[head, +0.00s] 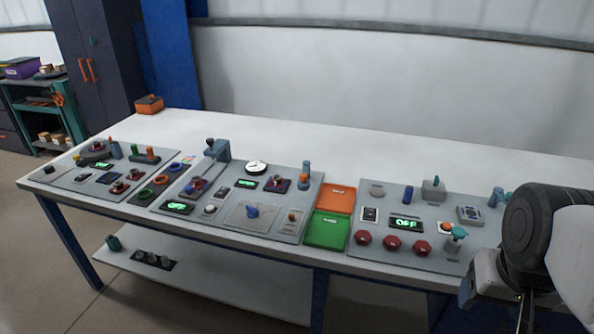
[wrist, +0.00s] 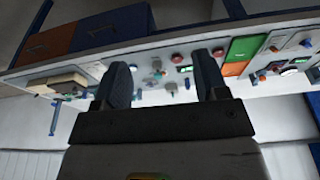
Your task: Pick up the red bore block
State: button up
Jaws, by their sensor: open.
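My gripper (wrist: 164,82) is open and empty in the wrist view, its two dark fingers apart with the bench panels far beyond them. In the head view the arm's end is at the far right, over the bench's right side, and the fingers are not clear there. I cannot tell for sure which part is the red bore block. Small red parts show on the left panel (head: 120,187) and on the middle panel (head: 194,186).
An orange tray (head: 336,198) and a green tray (head: 325,231) lie between the middle and right panels. A blue-grey post fixture (head: 221,150) and a white dial (head: 256,167) rise from the middle panel. The bench's back strip (head: 380,160) is mostly clear.

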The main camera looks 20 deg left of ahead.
jog(key=w+a+r+m, duration=0.2)
jog(key=w+a, duration=0.2)
jog(key=w, duration=0.6)
jog(key=w+a+r+m+g, duration=0.1)
jog(key=w+a+m, duration=0.3)
jog(key=w, duration=0.5)
jog(key=w+a+r+m, duration=0.15)
jog(key=w+a, duration=0.35)
jog(key=w, duration=0.5)
jog(key=m+g, duration=0.2)
jog(key=m, duration=0.8)
send_over(277, 180)
jog(key=w, duration=0.2)
notch_tip(277, 180, down, 23)
jog(key=shift+w+a+f, duration=0.15)
jog(key=shift+a+f, duration=0.1)
jog(key=shift+a, duration=0.1)
jog(key=shift+f, duration=1.3)
